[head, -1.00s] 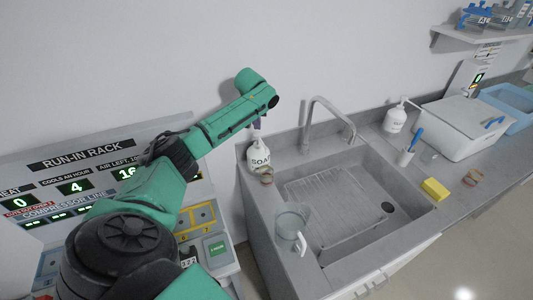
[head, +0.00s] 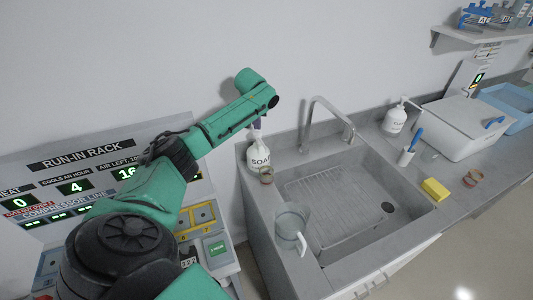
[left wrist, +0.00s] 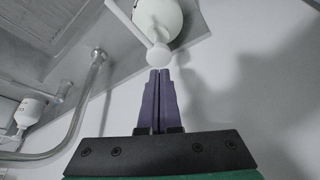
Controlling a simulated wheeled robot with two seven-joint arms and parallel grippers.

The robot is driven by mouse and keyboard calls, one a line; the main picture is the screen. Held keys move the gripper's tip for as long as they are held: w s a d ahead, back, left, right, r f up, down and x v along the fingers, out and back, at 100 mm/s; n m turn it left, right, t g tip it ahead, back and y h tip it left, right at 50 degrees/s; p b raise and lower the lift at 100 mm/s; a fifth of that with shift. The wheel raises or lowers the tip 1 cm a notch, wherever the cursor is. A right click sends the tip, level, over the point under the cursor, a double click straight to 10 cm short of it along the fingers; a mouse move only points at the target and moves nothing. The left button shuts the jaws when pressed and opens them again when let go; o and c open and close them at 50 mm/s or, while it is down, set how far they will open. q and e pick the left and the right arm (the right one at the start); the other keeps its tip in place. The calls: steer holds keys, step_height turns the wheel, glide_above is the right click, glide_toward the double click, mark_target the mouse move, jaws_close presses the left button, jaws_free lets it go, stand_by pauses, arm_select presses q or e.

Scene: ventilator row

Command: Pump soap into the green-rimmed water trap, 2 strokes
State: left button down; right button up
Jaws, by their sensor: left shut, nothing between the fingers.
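A white soap pump bottle (head: 261,156) stands at the left back corner of the sink counter. A small jar (head: 266,175) stands close in front of it; its rim looks dull greenish-brown, too small to be sure. My left gripper (head: 257,125) points down over the pump top, its purple fingers shut and empty. In the left wrist view the shut fingertips (left wrist: 160,70) are right at the white round pump head (left wrist: 159,54), and the bottle (left wrist: 160,15) is beyond it. I cannot tell whether they touch. My right gripper is not in view.
A faucet (head: 327,121) rises behind the sink (head: 350,205). A clear jug (head: 292,222) stands on its front left edge. A second pump bottle (head: 396,118), a yellow sponge (head: 435,189), a red-rimmed jar (head: 474,177) and a white box (head: 462,130) are to the right.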

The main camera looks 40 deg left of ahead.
mark_target(258, 133)
arm_select(q)
steer(key=shift+f, duration=0.1)
steer(key=shift+s+d+f+b, duration=0.1)
steer(key=shift+f+b, duration=0.45)
steer(key=shift+f, duration=1.1)
steer(key=shift+r, duration=0.1)
steer(key=shift+r+p, duration=0.75)
steer(key=shift+p, duration=0.4)
steer(key=shift+r, duration=0.75)
steer(key=shift+f, duration=0.1)
